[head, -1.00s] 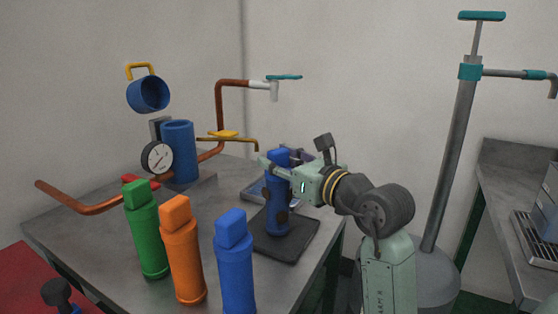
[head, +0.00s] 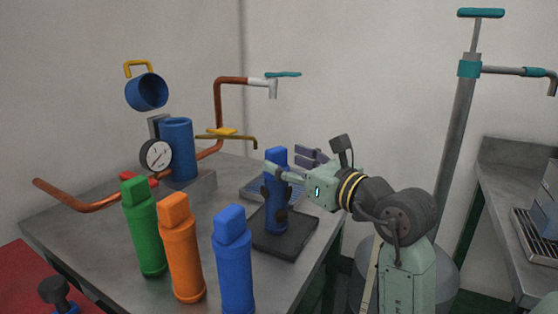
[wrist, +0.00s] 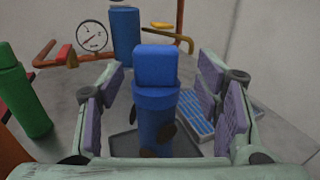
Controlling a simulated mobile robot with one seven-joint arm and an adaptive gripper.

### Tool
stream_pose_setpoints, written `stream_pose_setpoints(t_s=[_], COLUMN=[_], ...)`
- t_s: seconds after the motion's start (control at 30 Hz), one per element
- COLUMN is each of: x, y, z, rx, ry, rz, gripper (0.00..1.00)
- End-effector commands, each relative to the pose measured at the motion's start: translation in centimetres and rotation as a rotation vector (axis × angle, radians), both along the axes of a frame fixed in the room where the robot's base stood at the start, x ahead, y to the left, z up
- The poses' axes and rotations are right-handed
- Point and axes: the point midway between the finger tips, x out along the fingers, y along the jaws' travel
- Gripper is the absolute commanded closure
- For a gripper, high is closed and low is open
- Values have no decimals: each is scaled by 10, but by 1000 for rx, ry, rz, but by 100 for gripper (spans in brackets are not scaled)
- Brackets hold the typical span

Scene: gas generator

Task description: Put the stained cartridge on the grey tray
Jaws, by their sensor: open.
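The stained cartridge (head: 277,200) is blue with dark blotches and stands upright on the dark grey tray (head: 266,244) near the table's right edge. In the wrist view the stained cartridge (wrist: 157,105) stands between the spread fingers, with a gap on both sides. The tray (wrist: 125,145) shows below it. My gripper (head: 292,168) is open, at the height of the cartridge's upper part and to its right. In the wrist view my gripper (wrist: 160,105) has its purple pads apart. The fingers partly hide the cartridge in the head view.
Green (head: 145,227), orange (head: 181,249) and plain blue (head: 234,262) cartridges stand along the table's front. A blue cylinder with a gauge (head: 156,155) and copper pipes stands behind left. A blue-grid tray (head: 258,190) lies behind the stained cartridge.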

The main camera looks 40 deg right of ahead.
Motion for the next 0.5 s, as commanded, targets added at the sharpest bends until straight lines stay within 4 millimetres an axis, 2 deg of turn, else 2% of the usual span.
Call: stream_pose_setpoints(t_s=[0.1, 0.23, 0.4, 0.5], x=[-29, -55, -78, -84], y=[-2, -2, -2, -1], z=[-2, -2, -1, 0], rx=[-1, -1, 0, 0], ry=[-1, -1, 0, 0], rz=[-5, -5, -2, -1], gripper=[41, 41, 41, 41])
